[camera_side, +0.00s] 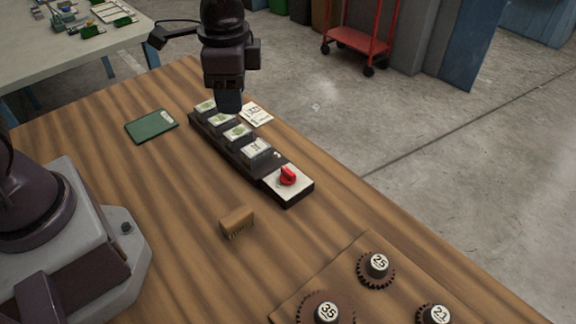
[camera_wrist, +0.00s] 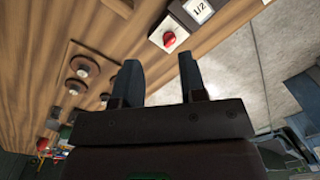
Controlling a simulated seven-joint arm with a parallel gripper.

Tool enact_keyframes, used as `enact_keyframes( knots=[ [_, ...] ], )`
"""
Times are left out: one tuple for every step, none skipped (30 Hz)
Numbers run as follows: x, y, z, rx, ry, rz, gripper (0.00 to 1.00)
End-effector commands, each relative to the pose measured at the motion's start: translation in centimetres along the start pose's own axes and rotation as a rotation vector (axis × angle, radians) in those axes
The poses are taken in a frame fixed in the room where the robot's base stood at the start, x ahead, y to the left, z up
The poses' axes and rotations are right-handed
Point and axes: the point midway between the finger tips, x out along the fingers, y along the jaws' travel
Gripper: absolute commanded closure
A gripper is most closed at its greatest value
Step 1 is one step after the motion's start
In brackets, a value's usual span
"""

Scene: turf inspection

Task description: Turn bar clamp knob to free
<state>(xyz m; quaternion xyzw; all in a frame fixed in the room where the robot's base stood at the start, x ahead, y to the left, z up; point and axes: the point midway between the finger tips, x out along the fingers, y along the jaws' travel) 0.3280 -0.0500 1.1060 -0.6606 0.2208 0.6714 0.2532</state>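The red knob (camera_side: 288,176) sits on a white plate (camera_side: 300,188) at the near end of a long dark bar (camera_side: 230,148). The bar carries several pale tiles with green patches. The knob has a raised ridge; its labels cannot be read. In the wrist view the knob (camera_wrist: 169,39) shows near the top, beyond the fingertips. My gripper (camera_side: 229,101) is above the far part of the bar, apart from the knob. In the wrist view my gripper (camera_wrist: 159,60) has its two fingers spread with nothing between them.
A green clipboard (camera_side: 152,126) lies left of the bar and a white printed card (camera_side: 257,113) right of it. A small brown brush-like block (camera_side: 237,222) lies nearer. A wooden board (camera_side: 300,290) with numbered gears is at the front. Table around the knob is clear.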

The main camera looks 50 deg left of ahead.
Motion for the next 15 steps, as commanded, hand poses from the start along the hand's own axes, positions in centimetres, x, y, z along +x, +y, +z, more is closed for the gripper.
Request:
enact_keyframes(
  knots=[
    [1.7, -0.1, -1.4, 0.094, -0.019, 0.026, 0.62],
    [2.4, -0.1, -2.2, 0.152, -0.023, 0.036, 0.62],
    [3.4, -0.1, -3.2, 0.229, -0.026, 0.05, 0.62],
    [4.1, -0.1, -3.9, 0.288, -0.026, 0.059, 0.62],
    [4.7, -0.1, -4.6, 0.346, -0.024, 0.066, 0.62],
    [5.5, -0.1, -5.5, 0.425, -0.018, 0.075, 0.62],
    [6.0, -0.1, -6.3, 0.487, -0.011, 0.079, 0.62],
    [6.4, -0.2, -7.0, 0.548, -0.002, 0.079, 0.62],
    [6.6, -0.3, -7.7, 0.619, 0.01, 0.073, 0.62],
    [6.4, -0.5, -8.2, 0.665, 0.02, 0.064, 0.62],
    [6.1, -0.7, -8.6, 0.706, 0.03, 0.052, 0.62],
    [5.8, -1.0, -9.0, 0.755, 0.04, 0.036, 0.62],
    [5.6, -1.1, -9.1, 0.786, 0.043, 0.029, 0.62],
    [5.6, -1.2, -9.1, 0.813, 0.044, 0.025, 0.62],
    [5.6, -1.2, -9.1, 0.843, 0.044, 0.023, 0.62]
  ],
)
